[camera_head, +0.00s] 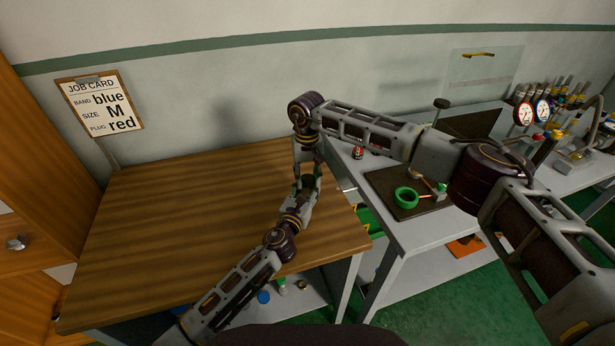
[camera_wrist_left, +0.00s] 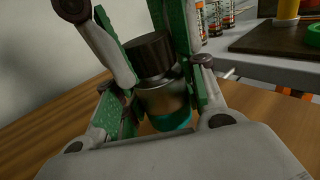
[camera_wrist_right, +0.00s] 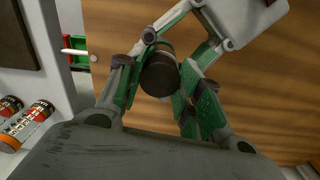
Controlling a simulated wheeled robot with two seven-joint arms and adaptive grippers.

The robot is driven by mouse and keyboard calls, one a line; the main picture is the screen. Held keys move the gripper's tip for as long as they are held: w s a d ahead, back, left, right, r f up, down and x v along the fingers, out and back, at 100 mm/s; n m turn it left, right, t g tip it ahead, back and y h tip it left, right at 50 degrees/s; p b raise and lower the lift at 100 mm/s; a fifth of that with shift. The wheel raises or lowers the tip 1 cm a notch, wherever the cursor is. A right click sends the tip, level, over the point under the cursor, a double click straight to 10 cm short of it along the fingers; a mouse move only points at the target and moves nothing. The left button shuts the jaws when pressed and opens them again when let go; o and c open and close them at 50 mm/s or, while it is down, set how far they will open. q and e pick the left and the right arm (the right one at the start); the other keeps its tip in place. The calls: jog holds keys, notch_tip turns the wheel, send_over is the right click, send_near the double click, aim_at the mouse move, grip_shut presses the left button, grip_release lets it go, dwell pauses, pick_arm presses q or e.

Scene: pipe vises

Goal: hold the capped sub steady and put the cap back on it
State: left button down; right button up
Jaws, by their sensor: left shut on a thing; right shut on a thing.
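The sub has a grey metal body (camera_wrist_left: 164,97) with a teal band (camera_wrist_left: 172,122) below it, in the left wrist view. The black cap (camera_wrist_left: 150,54) sits at its upper end, and it shows end-on in the right wrist view (camera_wrist_right: 158,79). My left gripper (camera_wrist_left: 160,90) is shut on the sub's body and holds it above the wooden bench. My right gripper (camera_wrist_right: 158,85) comes from above and is shut on the cap. In the head view both grippers meet over the bench and largely hide the sub. Whether the cap is fully seated cannot be told.
The wooden bench top (camera_head: 190,210) is mostly clear. To its right, a grey table holds a dark mat (camera_head: 385,180) with a green ring (camera_head: 405,197), and a red can (camera_head: 358,152).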

jog(key=shift+s+d+f, duration=0.1)
jog(key=shift+d+f, duration=0.1)
jog(key=shift+f, duration=0.3)
jog(key=shift+s+d+f, duration=0.1)
jog(key=shift+d+f, duration=0.05)
jog(key=shift+f, duration=0.35)
dwell(0.8)
jog(key=o, duration=0.5)
jog(key=shift+c, duration=0.2)
jog(key=shift+o, duration=1.1)
jog(key=shift+w+a+f, duration=0.1)
jog(key=shift+o, duration=1.3)
jog(key=shift+s, duration=0.2)
notch_tip(320, 180, up, 15)
jog(key=m, duration=0.3)
jog(key=shift+w+a, duration=0.25)
jog(key=shift+w, duration=0.05)
